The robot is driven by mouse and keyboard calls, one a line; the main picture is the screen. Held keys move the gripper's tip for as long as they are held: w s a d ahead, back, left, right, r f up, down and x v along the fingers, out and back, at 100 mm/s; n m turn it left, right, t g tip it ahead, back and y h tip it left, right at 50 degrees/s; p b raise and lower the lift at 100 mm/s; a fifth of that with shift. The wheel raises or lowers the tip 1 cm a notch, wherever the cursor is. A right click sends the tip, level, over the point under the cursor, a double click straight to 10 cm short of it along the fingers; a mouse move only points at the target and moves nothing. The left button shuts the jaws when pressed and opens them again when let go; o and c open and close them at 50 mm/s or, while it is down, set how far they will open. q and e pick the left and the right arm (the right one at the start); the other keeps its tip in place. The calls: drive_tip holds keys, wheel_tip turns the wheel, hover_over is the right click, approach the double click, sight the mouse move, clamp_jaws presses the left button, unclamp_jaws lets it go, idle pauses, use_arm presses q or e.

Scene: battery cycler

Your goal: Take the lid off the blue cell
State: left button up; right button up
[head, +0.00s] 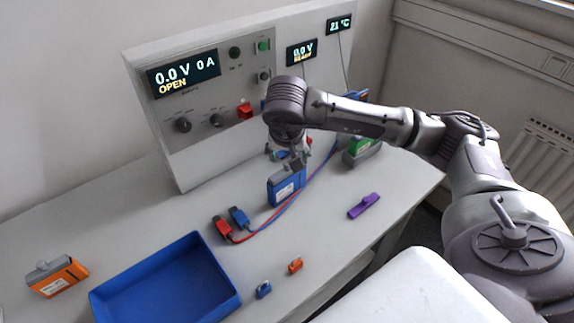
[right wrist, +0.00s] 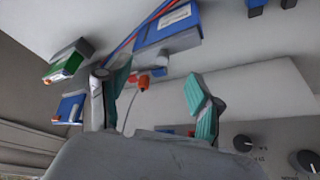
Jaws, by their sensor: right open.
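The blue cell (head: 286,188) stands on the table in front of the big panel, with a white label on its front. In the right wrist view the blue cell (right wrist: 180,22) is beyond the fingertips, with its grey lid (right wrist: 168,48) on the near side. My right gripper (head: 297,162) is at the top of the cell and partly hides the lid in the head view. Its teal fingers show spread apart in the right wrist view (right wrist: 158,80), with no lid seen gripped between them. Whether a finger touches the lid is unclear. My left gripper is out of view.
An orange cell (head: 62,282) and an empty blue tray (head: 205,306) are at the left. Red and blue lead clips (head: 223,229) lie before the cell. A green cell (head: 362,147) and a purple piece (head: 364,206) are to the right. Small blue and orange clips lie in front.

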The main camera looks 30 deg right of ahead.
sight(287, 164)
drive_tip(key=p+x, duration=0.1)
drive_tip(key=x, duration=0.1)
drive_tip(key=p+x, duration=0.1)
drive_tip(key=x, duration=0.1)
drive_tip(key=shift+w, duration=0.35)
drive_tip(key=x, duration=0.2)
drive_tip(key=shift+w+f+p, duration=0.15)
drive_tip(key=shift+f+p, duration=0.15)
drive_tip(key=shift+p, duration=0.1)
drive_tip(key=shift+w+d+f, duration=0.1)
drive_tip(key=shift+f, duration=0.1)
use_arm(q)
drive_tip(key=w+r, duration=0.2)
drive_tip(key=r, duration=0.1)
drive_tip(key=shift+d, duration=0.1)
use_arm(e)
drive_tip(key=c, duration=0.7)
drive_tip(key=shift+c, duration=0.2)
